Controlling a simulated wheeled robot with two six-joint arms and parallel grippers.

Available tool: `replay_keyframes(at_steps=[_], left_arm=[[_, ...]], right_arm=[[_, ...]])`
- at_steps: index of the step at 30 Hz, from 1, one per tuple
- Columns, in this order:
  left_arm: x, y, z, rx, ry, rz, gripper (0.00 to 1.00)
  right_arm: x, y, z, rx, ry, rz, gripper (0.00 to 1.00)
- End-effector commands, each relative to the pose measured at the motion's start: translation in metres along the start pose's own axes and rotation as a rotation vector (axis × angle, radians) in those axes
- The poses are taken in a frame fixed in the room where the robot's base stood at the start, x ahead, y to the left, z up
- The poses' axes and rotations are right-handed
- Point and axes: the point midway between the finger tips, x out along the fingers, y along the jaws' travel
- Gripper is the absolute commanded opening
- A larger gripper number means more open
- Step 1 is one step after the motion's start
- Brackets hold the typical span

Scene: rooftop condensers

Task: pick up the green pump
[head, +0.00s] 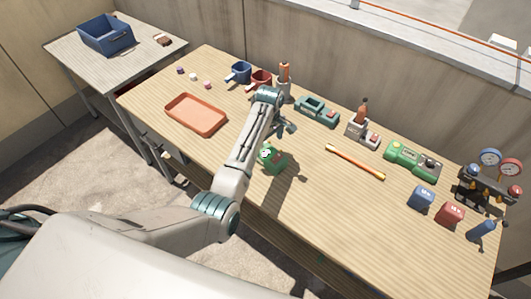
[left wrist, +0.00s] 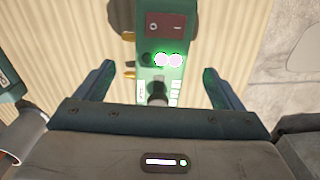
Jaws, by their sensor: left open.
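A green device, which I take for the green pump (head: 273,161), stands on the wooden bench close to its near edge, with a white round spot on it. My left gripper (head: 286,128) is above the bench just beyond it, partly covered by my arm. In the left wrist view the green pump (left wrist: 152,70) lies between the two spread fingers of the gripper (left wrist: 160,86), with a dark red switch panel, a black knob and pale round discs. The fingers are open, with a gap on each side. My right gripper is not in view.
Two other green devices stand at the back (head: 318,109) and at the right (head: 411,161). An orange tray (head: 195,115) lies left of my arm. An orange stick (head: 355,162), a blue block (head: 421,197) and a red block (head: 450,214) are to the right. Bare bench lies between.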

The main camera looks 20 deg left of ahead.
Motion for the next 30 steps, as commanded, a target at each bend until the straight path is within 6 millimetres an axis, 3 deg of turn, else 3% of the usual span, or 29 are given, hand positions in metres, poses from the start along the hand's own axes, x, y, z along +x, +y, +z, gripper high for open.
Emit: replay_keyframes(at_steps=[9, 19, 27, 29, 30], left_arm=[[0.039, -0.002, -0.008, 0.0, -0.001, -0.003, 0.89], [0.046, -0.002, -0.008, 0.0, 0.0, 0.0, 0.87], [0.046, -0.002, -0.008, 0.0, 0.0, 0.0, 0.34], [0.046, -0.002, -0.008, 0.0, 0.0, 0.0, 0.22], [0.044, -0.001, -0.008, 0.0, 0.001, 0.002, 0.21]], right_arm=[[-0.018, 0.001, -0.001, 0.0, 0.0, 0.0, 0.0], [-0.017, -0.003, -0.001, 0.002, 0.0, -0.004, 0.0], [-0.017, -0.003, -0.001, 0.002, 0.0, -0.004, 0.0], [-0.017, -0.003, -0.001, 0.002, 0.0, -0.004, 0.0], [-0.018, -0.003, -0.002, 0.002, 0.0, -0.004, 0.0]])
